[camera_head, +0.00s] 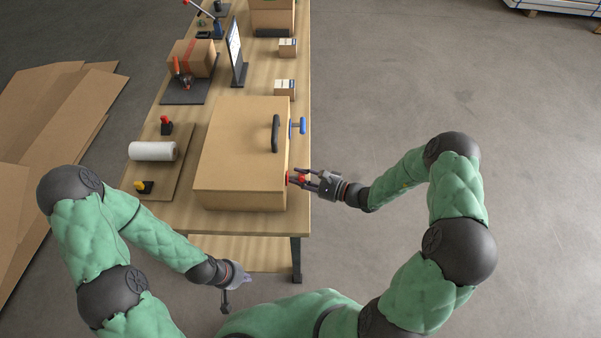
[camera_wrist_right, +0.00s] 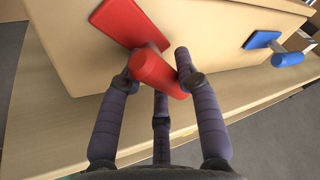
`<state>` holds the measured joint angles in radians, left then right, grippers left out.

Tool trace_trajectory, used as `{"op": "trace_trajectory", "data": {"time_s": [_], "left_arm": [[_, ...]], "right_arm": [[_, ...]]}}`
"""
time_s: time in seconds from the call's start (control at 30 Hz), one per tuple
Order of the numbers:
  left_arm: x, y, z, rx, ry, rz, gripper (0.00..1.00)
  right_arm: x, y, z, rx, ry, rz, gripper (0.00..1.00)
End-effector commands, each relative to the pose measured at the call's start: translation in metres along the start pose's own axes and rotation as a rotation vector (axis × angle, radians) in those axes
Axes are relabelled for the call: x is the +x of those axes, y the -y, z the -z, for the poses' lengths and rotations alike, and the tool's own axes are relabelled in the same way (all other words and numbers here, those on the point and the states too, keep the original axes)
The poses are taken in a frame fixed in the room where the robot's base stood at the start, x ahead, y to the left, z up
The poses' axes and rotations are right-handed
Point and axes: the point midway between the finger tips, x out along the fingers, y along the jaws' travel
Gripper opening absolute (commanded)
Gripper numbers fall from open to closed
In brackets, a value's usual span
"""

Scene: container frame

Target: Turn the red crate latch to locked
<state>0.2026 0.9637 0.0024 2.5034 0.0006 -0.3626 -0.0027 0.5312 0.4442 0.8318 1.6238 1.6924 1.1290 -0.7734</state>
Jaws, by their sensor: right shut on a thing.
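The crate (camera_head: 240,155) is a tan box on the table near its right edge. The red latch (camera_wrist_right: 122,24) is on the crate's side, with a red plate and a red handle (camera_wrist_right: 158,72) sticking out. In the head view only a little red (camera_head: 290,177) shows at my right gripper (camera_head: 304,179). My right gripper's fingers (camera_wrist_right: 158,74) are around the red handle and shut on it. The latch plate appears tilted in the wrist view. My left gripper (camera_head: 227,299) hangs low in front of the table, away from the crate; its finger opening is not clear.
A blue latch (camera_wrist_right: 265,40) sits farther along the same crate side. A black handle (camera_head: 275,133) is on the crate's top. A white roll (camera_head: 152,151) lies to its left. Small boxes (camera_head: 285,88) stand behind. The floor at right is clear.

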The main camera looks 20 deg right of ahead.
Motion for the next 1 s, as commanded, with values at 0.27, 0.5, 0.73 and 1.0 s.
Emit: {"op": "trace_trajectory", "data": {"time_s": [0.27, 0.5, 0.73, 1.0], "left_arm": [[-0.024, -0.009, -0.001, 0.000, 0.000, 0.000, 0.00], [-0.039, -0.014, -0.002, 0.000, 0.000, 0.000, 0.00], [-0.049, -0.018, -0.002, 0.000, 0.000, 0.000, 0.00], [-0.056, -0.020, -0.002, 0.000, 0.000, 0.000, 0.00]], "right_arm": [[-0.001, 0.005, -0.002, 0.235, -0.054, -0.094, 0.00], [-0.002, 0.005, -0.003, 0.434, -0.097, -0.175, 0.00], [-0.002, 0.004, -0.003, 0.587, -0.130, -0.238, 0.00], [-0.002, 0.003, -0.002, 0.702, -0.155, -0.284, 0.00]]}}
